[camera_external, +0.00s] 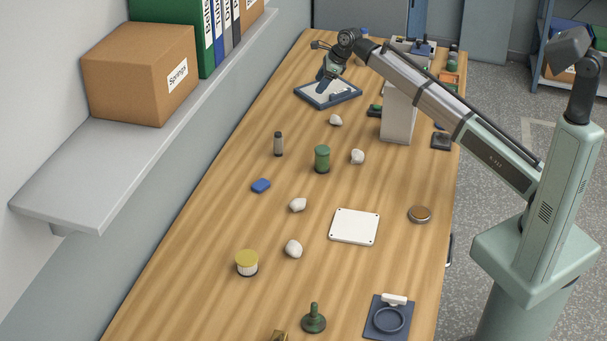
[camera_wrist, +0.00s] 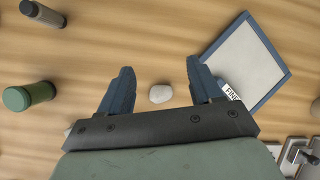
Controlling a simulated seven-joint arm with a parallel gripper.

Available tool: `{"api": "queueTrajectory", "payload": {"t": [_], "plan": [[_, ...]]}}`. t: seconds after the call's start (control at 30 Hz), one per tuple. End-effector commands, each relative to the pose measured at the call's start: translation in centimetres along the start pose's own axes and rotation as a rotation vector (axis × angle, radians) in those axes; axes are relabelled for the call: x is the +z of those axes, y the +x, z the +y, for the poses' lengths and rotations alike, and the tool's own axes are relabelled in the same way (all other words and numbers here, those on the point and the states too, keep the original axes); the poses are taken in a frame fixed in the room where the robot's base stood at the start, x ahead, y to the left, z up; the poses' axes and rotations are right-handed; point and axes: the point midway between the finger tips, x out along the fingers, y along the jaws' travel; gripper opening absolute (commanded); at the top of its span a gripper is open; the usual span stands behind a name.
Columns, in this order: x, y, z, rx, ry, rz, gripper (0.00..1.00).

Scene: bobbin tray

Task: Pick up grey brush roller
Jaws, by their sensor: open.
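The likely grey brush roller (camera_external: 278,144) is a small upright grey cylinder with a darker top, standing on the table left of the green cylinder. In the wrist view it shows at the top left (camera_wrist: 42,13), partly cut off by the frame edge. My gripper (camera_external: 325,86) is at the far part of the table, above and beyond the roller and apart from it. In the wrist view my gripper (camera_wrist: 160,66) has its two blue fingers spread wide, with nothing held. A white lump (camera_wrist: 160,93) shows between them, on the table below.
A green cylinder (camera_external: 322,159) stands just right of the roller, and a blue block (camera_external: 261,186) lies nearer. A blue-framed tray (camera_wrist: 281,68) lies beside my gripper. White lumps (camera_external: 357,157) are scattered about. A shelf (camera_external: 150,150) runs along the left wall.

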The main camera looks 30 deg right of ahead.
Motion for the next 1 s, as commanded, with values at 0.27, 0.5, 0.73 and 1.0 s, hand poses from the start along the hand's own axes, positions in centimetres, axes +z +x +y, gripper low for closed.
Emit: {"api": "queueTrajectory", "payload": {"t": [0.27,0.5,0.73,1.0], "plan": [[7.7,1.8,12.2,0.182,-0.156,0.029,0.64],[10.0,2.1,17.4,0.256,-0.221,0.048,0.64],[10.0,4.3,18.4,0.265,-0.228,0.051,0.64],[9.7,8.6,19.5,0.264,-0.228,0.051,0.64]]}}
